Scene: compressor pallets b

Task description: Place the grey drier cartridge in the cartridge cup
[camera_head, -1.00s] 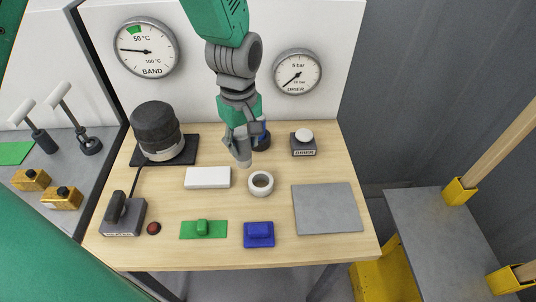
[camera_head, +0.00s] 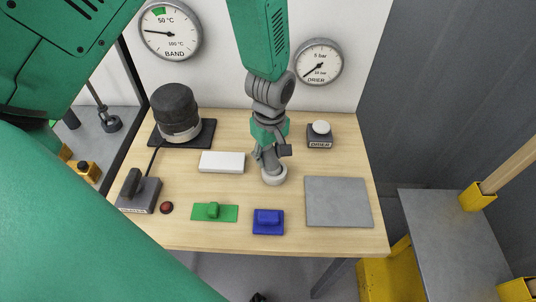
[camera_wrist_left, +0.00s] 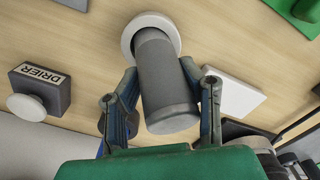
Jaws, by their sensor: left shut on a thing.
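The grey drier cartridge (camera_wrist_left: 166,85) is a plain cylinder, held between the two fingers of my left gripper (camera_wrist_left: 162,100) in the left wrist view. Its far end sits at the opening of the white round cartridge cup (camera_wrist_left: 129,38); I cannot tell how deep it is inside. In the head view my left gripper (camera_head: 270,163) is directly above the cup (camera_head: 274,181), which stands on the wooden table, and hides most of the cartridge. My right gripper is not in view.
A white block (camera_head: 222,162) lies left of the cup, and a grey plate (camera_head: 338,202) lies right. The drier button box (camera_head: 320,136) stands behind to the right. Green (camera_head: 214,212) and blue (camera_head: 268,221) pieces lie in front. A dark-topped canister (camera_head: 176,110) stands at back left.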

